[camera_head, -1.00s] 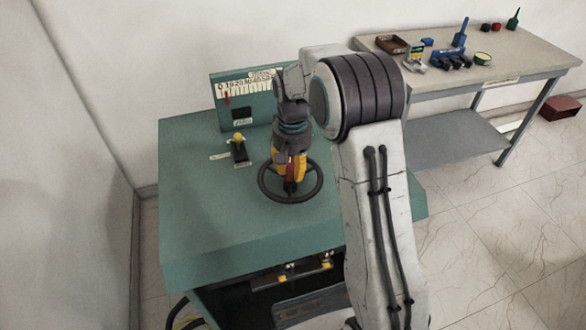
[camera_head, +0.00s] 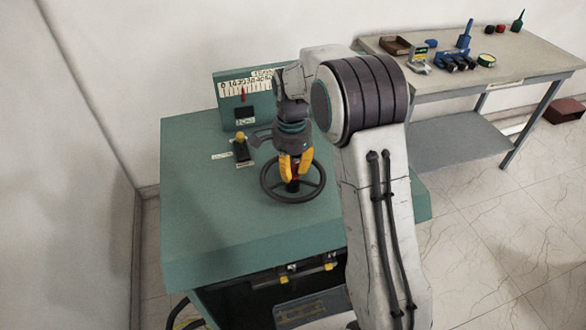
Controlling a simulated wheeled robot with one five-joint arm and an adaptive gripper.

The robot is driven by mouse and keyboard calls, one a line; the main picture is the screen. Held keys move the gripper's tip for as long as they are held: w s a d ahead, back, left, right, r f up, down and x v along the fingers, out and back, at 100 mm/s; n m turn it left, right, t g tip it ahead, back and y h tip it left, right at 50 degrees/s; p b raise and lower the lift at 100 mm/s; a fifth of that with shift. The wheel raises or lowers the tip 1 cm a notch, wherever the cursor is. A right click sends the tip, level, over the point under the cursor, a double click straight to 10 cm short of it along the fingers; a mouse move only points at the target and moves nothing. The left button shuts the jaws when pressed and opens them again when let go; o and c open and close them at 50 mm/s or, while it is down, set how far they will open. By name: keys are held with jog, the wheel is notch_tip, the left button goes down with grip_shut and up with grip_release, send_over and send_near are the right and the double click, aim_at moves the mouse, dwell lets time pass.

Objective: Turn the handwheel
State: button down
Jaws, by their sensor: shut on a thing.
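The dark handwheel (camera_head: 293,201) lies flat above the top of the green cabinet (camera_head: 220,225). My gripper (camera_head: 293,178) points down over its middle, with yellow fingers shut on the hub. A bit of red shows between the fingers. The fingers and wrist hide most of the hub and the rear of the rim. Behind the wheel, an upright gauge panel (camera_head: 235,115) carries a white number scale with a red pointer (camera_head: 243,95) left of its middle. My wrist and arm cover the panel's right end.
A yellow-knobbed lever (camera_head: 241,146) stands on the cabinet top, left of the wheel and close to my gripper's side. A workbench (camera_head: 530,62) with tools stands at the back right. Walls close in behind and at left; the right floor is open.

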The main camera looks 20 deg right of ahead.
jog(key=m, duration=0.4)
jog(key=shift+a+f+m, duration=0.1)
jog(key=shift+m, duration=0.2)
jog(key=shift+w+a+m, duration=0.1)
jog(key=shift+w+m, duration=0.1)
jog(key=shift+m, duration=2)
jog(key=c, duration=0.9)
grip_release()
jog(key=shift+c, duration=0.2)
jog(key=shift+w, duration=0.1)
notch_tip(320, 180, up, 12)
